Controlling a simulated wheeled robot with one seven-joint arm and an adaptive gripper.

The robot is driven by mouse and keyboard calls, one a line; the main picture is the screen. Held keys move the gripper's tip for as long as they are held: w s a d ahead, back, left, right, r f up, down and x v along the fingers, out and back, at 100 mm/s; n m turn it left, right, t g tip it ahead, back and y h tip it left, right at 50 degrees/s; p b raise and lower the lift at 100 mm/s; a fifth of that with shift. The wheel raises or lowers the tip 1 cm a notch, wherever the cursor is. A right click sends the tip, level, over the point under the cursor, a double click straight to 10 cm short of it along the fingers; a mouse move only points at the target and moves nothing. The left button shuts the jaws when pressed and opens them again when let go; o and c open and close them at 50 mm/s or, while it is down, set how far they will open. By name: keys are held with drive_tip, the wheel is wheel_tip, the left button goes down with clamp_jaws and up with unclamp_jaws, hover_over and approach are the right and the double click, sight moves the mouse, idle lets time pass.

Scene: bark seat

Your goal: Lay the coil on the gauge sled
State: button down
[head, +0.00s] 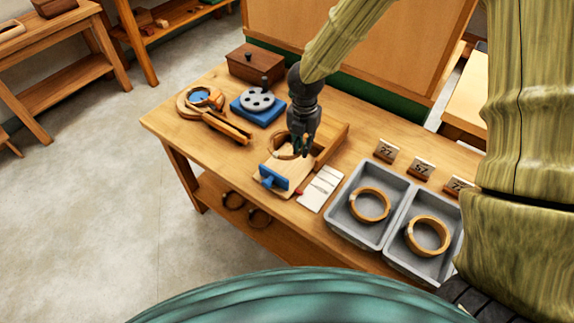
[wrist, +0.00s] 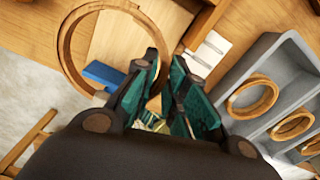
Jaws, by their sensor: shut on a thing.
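My gripper (head: 302,150) is shut on the rim of a wooden coil (head: 275,147), a pale brown ring. In the wrist view the coil (wrist: 66,50) reaches out left of my fingers (wrist: 165,68), with its right side between them. The gauge sled (head: 267,172) looks to be the pale wooden board with a blue end block (head: 274,181). It lies on the bench below the coil, and its board (wrist: 125,40) shows through and beside the ring in the wrist view. I cannot tell whether the coil touches the sled.
Two grey trays (head: 343,206) to the right each hold a wooden ring, with numbered blocks (head: 421,168) behind. A white card (head: 320,188) lies beside the sled. A blue stand with a grey disc (head: 257,100) and a wooden box (head: 255,64) stand to the left and back.

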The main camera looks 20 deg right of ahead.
sight(302, 172)
drive_tip(key=shift+s+f+p, duration=0.15)
drive_tip(key=shift+f+p, duration=0.55)
drive_tip(key=shift+f, duration=4.15)
drive_tip(key=shift+f, duration=0.1)
drive_tip(key=c, duration=1.7)
unclamp_jaws()
wheel_tip(302, 172, up, 12)
drive_tip(key=shift+r+b, duration=0.15)
drive_tip(key=shift+b, duration=0.45)
